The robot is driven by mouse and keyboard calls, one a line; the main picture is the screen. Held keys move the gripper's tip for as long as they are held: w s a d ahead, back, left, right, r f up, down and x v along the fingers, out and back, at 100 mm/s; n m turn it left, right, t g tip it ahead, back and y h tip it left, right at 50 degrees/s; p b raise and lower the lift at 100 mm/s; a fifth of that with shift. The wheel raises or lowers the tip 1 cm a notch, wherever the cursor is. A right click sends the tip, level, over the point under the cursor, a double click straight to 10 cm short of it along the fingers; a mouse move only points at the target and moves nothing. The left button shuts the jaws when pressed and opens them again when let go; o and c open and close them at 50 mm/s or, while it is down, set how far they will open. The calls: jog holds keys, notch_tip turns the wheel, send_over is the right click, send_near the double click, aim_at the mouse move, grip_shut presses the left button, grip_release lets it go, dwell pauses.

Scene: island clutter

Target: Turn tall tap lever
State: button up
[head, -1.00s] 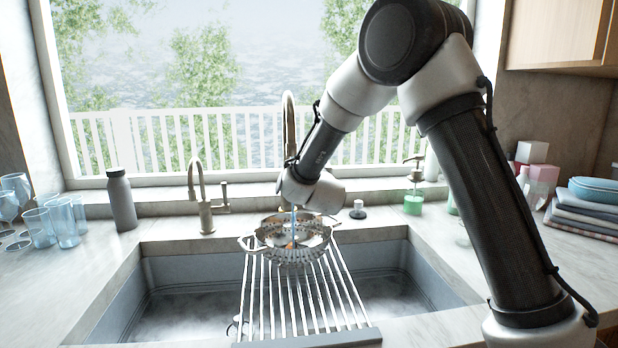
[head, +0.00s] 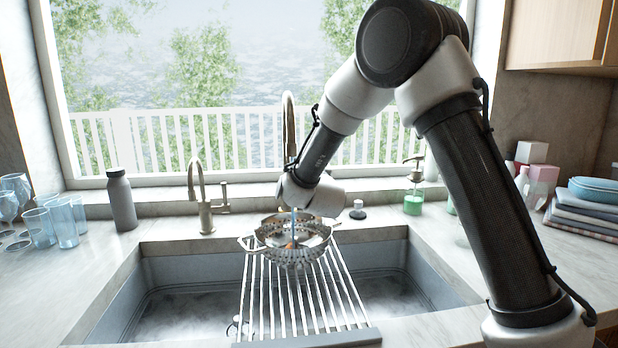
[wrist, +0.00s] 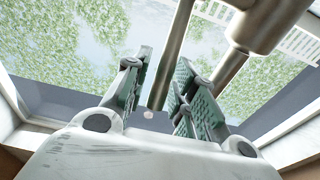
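The tall tap (head: 289,120) rises behind the sink, and its lower part is hidden behind my arm. In the wrist view a thick metal tap body (wrist: 268,22) stands at the upper right. A thinner metal rod, which looks like the tap lever (wrist: 170,60), slants down from the top edge. My gripper (wrist: 161,58) is open, with green-padded fingers on either side of the rod. The rod lies nearer the right finger; I cannot tell whether it touches. In the head view my gripper is hidden behind my wrist.
A shorter tap (head: 205,205) stands to the left. A metal colander (head: 292,240) sits on a drying rack (head: 262,300) across the sink. A dark bottle (head: 121,200) and glasses (head: 63,222) are left. A green soap dispenser (head: 413,200) and folded cloths (head: 588,210) are right.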

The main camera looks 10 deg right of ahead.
jog(key=shift+w, duration=0.15)
jog(key=shift+w+r+g, duration=0.15)
jog(key=shift+w+g, duration=0.3)
jog(key=shift+g, duration=0.25)
jog(key=shift+w+g, duration=0.1)
jog(key=shift+g, duration=0.2)
grip_shut()
jog(key=shift+s+f+t, duration=0.3)
jog(key=shift+s+t, duration=0.2)
jog(key=shift+t, duration=0.2)
jog(key=shift+c, duration=1.2)
grip_release()
jog(key=shift+s+r+t, duration=0.1)
jog(key=shift+s+t, duration=0.05)
jog(key=shift+t, duration=0.15)
jog(key=o, duration=0.5)
jog(key=shift+c, duration=0.2)
